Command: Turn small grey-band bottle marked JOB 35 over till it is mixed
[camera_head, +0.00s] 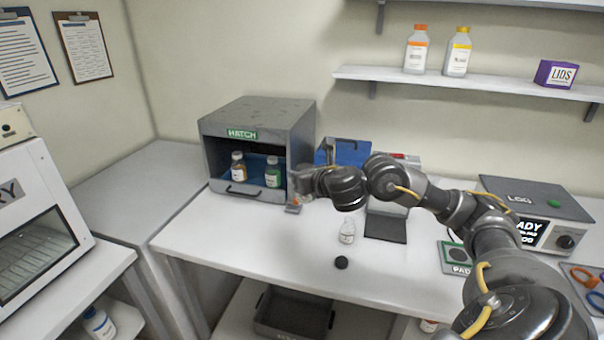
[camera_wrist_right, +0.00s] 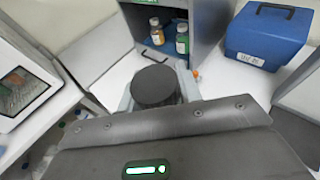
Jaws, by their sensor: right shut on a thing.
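My right gripper (camera_head: 294,204) is beside the front right edge of the hatch box, above the bench. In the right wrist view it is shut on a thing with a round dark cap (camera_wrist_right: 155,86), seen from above. The body under the cap is hidden, and no band or JOB mark can be read, so I cannot tell whether it is the small grey-band bottle. In the head view the held thing is mostly hidden by the gripper and wrist. My left gripper is not in view.
The grey hatch box (camera_head: 285,122) holds an amber bottle (camera_head: 238,172) and a green bottle (camera_head: 272,178). A clear bottle (camera_head: 347,236) and a loose black cap (camera_head: 341,262) are on the bench. A blue case (camera_wrist_right: 266,38) is behind. The bench's front left is clear.

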